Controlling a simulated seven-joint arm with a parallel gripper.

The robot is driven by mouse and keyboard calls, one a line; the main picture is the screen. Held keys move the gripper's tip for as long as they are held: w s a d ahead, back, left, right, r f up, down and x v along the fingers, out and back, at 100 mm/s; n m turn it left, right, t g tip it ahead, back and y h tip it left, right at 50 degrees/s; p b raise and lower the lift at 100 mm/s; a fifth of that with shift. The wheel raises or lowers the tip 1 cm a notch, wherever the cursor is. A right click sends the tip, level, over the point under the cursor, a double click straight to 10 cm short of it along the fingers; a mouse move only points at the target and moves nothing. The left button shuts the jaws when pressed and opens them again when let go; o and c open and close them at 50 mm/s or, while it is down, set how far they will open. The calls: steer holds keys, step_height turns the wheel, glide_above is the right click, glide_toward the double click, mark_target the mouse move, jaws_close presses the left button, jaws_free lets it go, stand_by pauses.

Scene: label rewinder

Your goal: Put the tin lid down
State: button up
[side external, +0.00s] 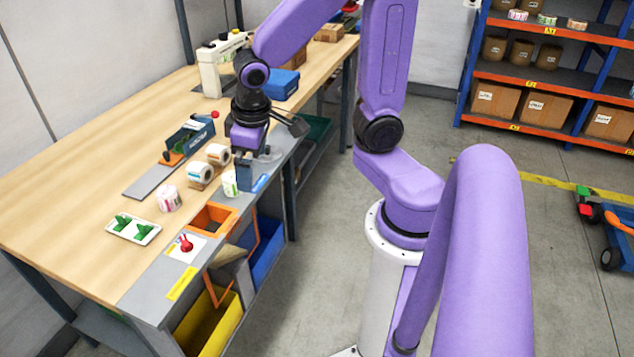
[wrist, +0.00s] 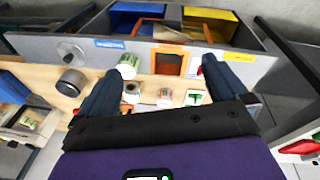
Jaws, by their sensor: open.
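A round grey metal piece with a small knob (wrist: 70,52), which looks like the tin lid, lies on the bench's grey front strip at the upper left of the wrist view. A dark round tin-like cylinder (wrist: 71,82) stands just below it there. My gripper (wrist: 162,66) is open, its two dark fingers wide apart with nothing held between them. The lid lies outside the fingers, to the left of the left one. In the side view my gripper (side external: 246,168) hangs low over the bench's front edge, by the label rolls. The lid is not clear there.
Label rolls (side external: 199,172) and a white-and-pink roll (side external: 168,198) stand close by. An orange-framed opening (side external: 213,218), a red button (side external: 186,243) and a white tray with green pieces (side external: 133,228) lie nearer. Blue and yellow bins (side external: 208,322) hang below the edge. The bench's left part is clear.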

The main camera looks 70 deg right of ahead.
steer(key=s+a+r+n+g, duration=0.1)
steer(key=s+a+n, duration=0.1)
steer(key=s+n, duration=0.3)
steer(key=s+a+n+y, duration=0.1)
steer(key=s+n, duration=0.3)
steer(key=s, duration=0.6)
steer(key=shift+a+r+n+g, duration=0.35)
steer(key=shift+a+n+g, duration=0.05)
steer(key=shift+a, duration=0.15)
